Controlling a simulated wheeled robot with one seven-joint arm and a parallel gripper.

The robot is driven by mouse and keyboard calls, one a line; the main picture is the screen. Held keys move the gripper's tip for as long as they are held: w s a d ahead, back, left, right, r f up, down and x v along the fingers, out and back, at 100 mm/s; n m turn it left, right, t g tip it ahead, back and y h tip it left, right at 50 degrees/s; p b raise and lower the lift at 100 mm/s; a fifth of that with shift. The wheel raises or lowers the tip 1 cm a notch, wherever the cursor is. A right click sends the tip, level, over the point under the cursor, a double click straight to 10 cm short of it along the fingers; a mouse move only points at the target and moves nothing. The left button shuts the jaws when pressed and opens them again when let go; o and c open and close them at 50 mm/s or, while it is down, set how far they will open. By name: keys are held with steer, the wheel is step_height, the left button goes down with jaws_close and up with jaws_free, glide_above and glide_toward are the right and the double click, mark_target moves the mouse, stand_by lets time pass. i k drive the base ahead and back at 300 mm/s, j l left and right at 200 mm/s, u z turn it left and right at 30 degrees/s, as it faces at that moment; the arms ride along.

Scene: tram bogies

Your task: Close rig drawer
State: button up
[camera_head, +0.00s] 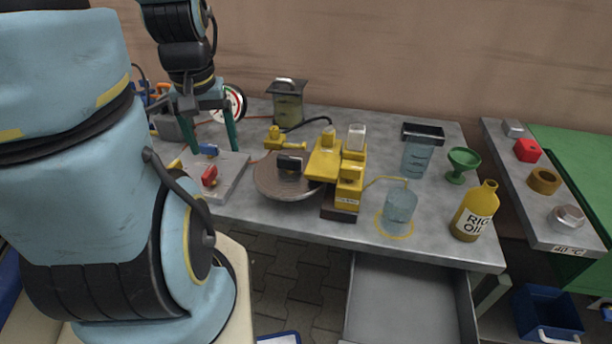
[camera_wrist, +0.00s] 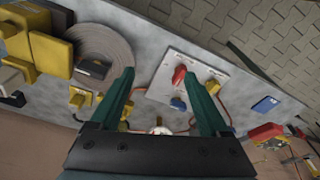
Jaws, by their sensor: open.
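The rig drawer (camera_head: 405,300) is a grey metal drawer under the front edge of the workbench, at the bottom right of centre in the head view. It is pulled out, and its inside looks empty. Its front face is cut off by the frame's lower edge. My gripper (camera_head: 206,135) is above the left part of the bench, far from the drawer. Its two green fingers are apart with nothing between them. In the wrist view my gripper (camera_wrist: 167,80) points down at a plate with red and blue knobs. The drawer is not seen in the wrist view.
A blue bin (camera_head: 545,312) stands right of the drawer. Paved floor shows left of it.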

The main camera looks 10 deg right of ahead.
mark_target(389, 300)
steer(key=k+j+z, duration=0.1)
steer(key=j+z, duration=0.3)
steer(key=k+j+z, duration=0.15)
steer(key=j+z, duration=0.25)
steer(key=k+j+z, duration=0.15)
steer(key=z, duration=0.2)
